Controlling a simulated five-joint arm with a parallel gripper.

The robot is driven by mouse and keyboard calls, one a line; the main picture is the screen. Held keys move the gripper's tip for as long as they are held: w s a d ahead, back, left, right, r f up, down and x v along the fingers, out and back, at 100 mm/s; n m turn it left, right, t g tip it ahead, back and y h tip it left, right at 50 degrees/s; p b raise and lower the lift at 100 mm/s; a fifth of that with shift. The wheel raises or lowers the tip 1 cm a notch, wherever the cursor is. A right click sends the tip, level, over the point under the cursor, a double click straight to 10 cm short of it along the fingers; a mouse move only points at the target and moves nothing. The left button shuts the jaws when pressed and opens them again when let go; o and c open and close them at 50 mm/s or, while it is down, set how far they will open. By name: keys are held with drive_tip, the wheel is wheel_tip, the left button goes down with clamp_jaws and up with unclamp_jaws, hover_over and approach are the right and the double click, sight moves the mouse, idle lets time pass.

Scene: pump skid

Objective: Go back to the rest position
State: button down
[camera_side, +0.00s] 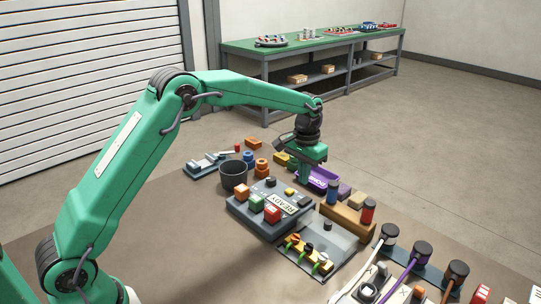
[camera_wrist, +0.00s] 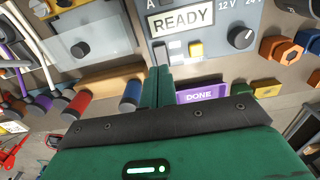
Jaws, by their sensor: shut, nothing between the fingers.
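My gripper (camera_side: 305,177) is shut and empty, pointing down above the far side of the work table. In the wrist view its two green fingers (camera_wrist: 158,88) are pressed together, in front of the grey control box (camera_wrist: 215,22) with the READY label. In the side view the control box (camera_side: 243,213) sits in front of and to the left of my gripper. A purple tray marked DONE (camera_side: 325,179) lies just right of the fingers; it also shows in the wrist view (camera_wrist: 203,94). My arm is stretched out over the table.
A black cup (camera_side: 233,176) and orange and blue parts stand left of the gripper. A wooden block (camera_side: 347,220) holding blue and red cylinders stands to its right. Cables with black, purple and orange ends (camera_side: 421,252) are at the front right. The brown table is bare at the left front.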

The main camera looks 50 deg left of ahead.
drive_tip(key=s+a+r+t, duration=0.2)
drive_tip(key=s+r+t, duration=0.1)
drive_tip(key=s+r, duration=1.25)
drive_tip(key=s+f+t, duration=0.2)
drive_tip(key=s, duration=1.7)
drive_tip(key=shift+s+a+f+t, duration=0.15)
drive_tip(key=shift+a+f+t, duration=0.05)
drive_tip(key=shift+a+t, duration=0.15)
